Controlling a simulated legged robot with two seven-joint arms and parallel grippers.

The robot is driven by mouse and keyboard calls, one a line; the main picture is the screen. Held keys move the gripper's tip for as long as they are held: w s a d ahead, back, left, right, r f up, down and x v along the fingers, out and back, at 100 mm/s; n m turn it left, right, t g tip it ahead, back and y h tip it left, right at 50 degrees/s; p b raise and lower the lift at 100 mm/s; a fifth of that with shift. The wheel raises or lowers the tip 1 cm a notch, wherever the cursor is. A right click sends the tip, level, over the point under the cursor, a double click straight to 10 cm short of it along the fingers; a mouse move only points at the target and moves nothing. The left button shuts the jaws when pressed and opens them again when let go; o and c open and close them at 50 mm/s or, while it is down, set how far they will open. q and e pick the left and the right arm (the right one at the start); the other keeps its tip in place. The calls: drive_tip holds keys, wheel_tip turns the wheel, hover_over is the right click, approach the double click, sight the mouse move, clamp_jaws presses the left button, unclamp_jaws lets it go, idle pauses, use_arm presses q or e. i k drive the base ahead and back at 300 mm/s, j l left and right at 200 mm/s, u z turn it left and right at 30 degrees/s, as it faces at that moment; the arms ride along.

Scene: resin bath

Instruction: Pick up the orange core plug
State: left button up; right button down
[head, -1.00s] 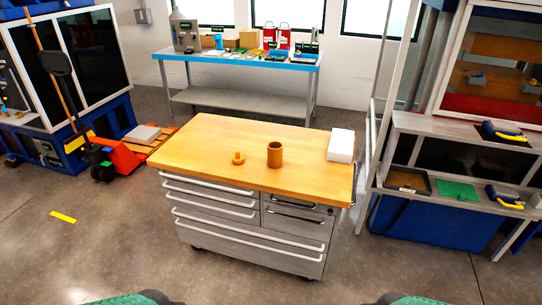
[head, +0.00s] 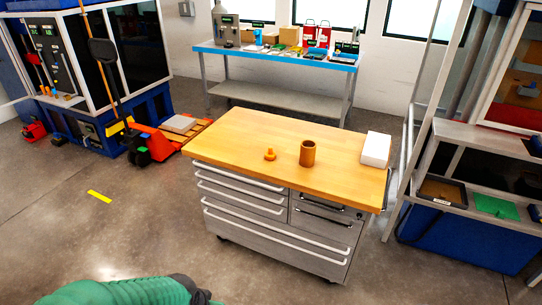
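The orange core plug (head: 270,154) stands on the wooden top of the tool cabinet, left of the middle of its front half. It is small, with a wide base and a narrower knob on top. A brown-orange hollow cylinder (head: 307,153) stands upright just to its right, apart from it. A green part of my arm shows at the bottom left edge, well short of the cabinet. Neither of my grippers is in view.
The wooden top (head: 235,127) is otherwise clear except for a white block (head: 376,149) at its right end. A red pallet jack (head: 150,143) stands left of the cabinet. A shelf rack (head: 480,135) stands close on the right. Open floor lies in front.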

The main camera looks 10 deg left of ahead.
sight(270, 155)
drive_tip(key=i+j+u, duration=0.1)
drive_tip(key=i+j, duration=0.2)
drive_tip(key=i, duration=0.25)
drive_tip(key=i+j+u, duration=0.1)
drive_tip(key=i+j, duration=0.15)
drive_tip(key=i, duration=0.25)
drive_tip(key=i+j+u, duration=0.15)
drive_tip(key=i, duration=0.4)
